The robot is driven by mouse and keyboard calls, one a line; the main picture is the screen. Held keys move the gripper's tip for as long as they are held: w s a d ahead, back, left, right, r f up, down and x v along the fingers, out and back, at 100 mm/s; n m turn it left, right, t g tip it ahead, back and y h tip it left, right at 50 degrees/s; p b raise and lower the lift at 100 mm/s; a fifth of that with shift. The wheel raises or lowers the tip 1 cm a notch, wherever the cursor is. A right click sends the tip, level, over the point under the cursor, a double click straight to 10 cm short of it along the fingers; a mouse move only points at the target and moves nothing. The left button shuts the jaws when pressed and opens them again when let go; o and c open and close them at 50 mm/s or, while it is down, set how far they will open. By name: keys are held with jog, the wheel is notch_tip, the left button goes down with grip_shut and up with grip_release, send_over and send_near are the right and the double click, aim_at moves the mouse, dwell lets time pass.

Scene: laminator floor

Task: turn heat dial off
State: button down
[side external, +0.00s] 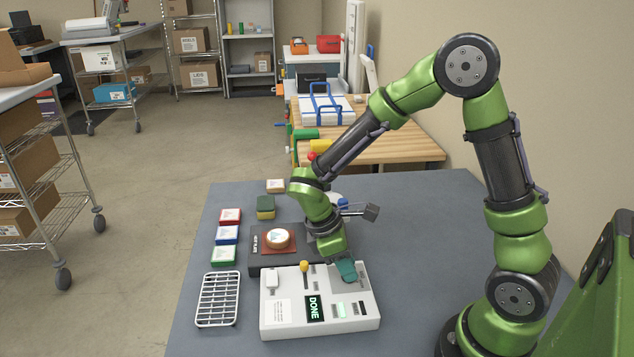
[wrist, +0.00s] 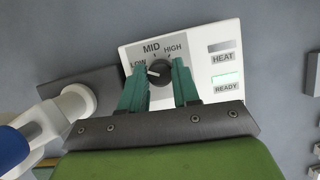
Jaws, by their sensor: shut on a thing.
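The heat dial (wrist: 159,72) is a round dark knob on a white panel (wrist: 209,39) marked LOW, MID and HIGH. Its white pointer mark points left, toward LOW. My gripper (wrist: 159,85) has its two teal fingers on either side of the dial and is shut on it. HEAT and READY windows sit right of the dial; the READY one is lit pale green, the HEAT one is grey. In the side view my gripper (side external: 347,271) is down at the right rear of the white control box (side external: 290,325), and the fingers hide the dial.
A wire rack (side external: 218,299) and several small coloured boxes are at left.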

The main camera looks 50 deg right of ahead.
jog(key=n, duration=0.2)
jog(key=n+t+h, duration=0.1)
jog(key=n, duration=0.2)
jog(key=shift+a+t, duration=0.15)
jog(key=shift+t, duration=0.15)
jog(key=n+t, duration=0.1)
jog(key=n, duration=0.3)
jog(key=shift+s+n+t+h, duration=0.2)
jog(key=shift+n+t+h, duration=0.1)
jog(key=shift+t, duration=0.1)
jog(key=c, duration=0.9)
grip_release()
jog(key=shift+o, duration=0.2)
jog(key=v, duration=1.7)
